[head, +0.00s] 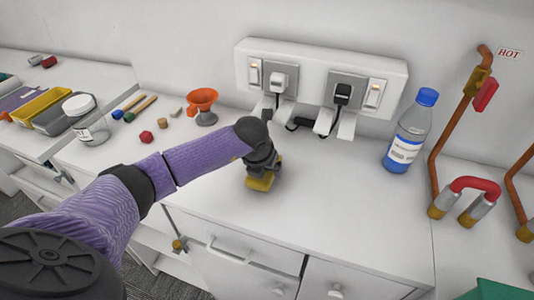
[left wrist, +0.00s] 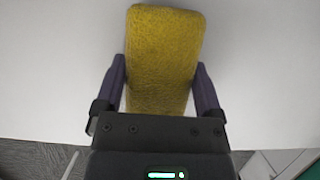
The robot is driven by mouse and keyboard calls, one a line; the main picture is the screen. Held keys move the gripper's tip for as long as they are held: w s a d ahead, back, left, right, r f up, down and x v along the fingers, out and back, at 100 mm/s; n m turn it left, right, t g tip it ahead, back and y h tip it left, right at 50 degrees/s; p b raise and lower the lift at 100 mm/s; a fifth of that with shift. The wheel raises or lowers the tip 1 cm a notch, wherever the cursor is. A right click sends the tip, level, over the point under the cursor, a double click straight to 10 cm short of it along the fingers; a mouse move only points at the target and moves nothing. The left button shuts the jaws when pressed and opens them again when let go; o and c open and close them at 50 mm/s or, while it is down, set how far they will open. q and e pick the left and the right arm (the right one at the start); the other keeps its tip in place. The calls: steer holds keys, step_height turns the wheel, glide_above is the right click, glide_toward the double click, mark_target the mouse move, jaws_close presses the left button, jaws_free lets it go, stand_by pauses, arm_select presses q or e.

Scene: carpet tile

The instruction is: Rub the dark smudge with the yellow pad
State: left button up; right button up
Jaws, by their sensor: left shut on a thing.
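The yellow pad (head: 260,183) is at the tip of my left gripper (head: 262,170), over the white counter in the head view. In the left wrist view the yellow pad (left wrist: 163,60) lies between the two fingers of my left gripper (left wrist: 162,85), which is shut on it. The pad is low at the counter top; I cannot tell whether it touches the surface. No dark smudge shows in either view; it may be hidden under the pad or behind my arm. My right gripper is not in view.
A clear bottle with a blue cap (head: 409,130) stands right of the pad. An orange funnel (head: 202,105) and small coloured pieces lie to the left, near a jar (head: 86,120). Sockets with plugs (head: 320,82) are behind. Copper pipes (head: 450,130) rise at right. The counter (head: 330,200) between is clear.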

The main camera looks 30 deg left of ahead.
arm_select(q)
steer(key=shift+f+b, duration=0.3)
steer(key=shift+b, duration=0.1)
steer(key=w+b, duration=0.2)
steer(key=b, duration=0.1)
steer(key=shift+w+a+f, duration=0.3)
steer(key=shift+w, duration=0.1)
steer(key=shift+w+r+b, duration=0.2)
steer(key=shift+w+b, duration=0.05)
steer(key=shift+b, duration=0.25)
steer(key=r+p, duration=0.1)
steer(key=r, duration=0.1)
steer(key=r+p, duration=0.4)
steer(key=shift+w+a+r, duration=0.1)
steer(key=shift+w+r, duration=0.05)
steer(key=shift+w, duration=0.1)
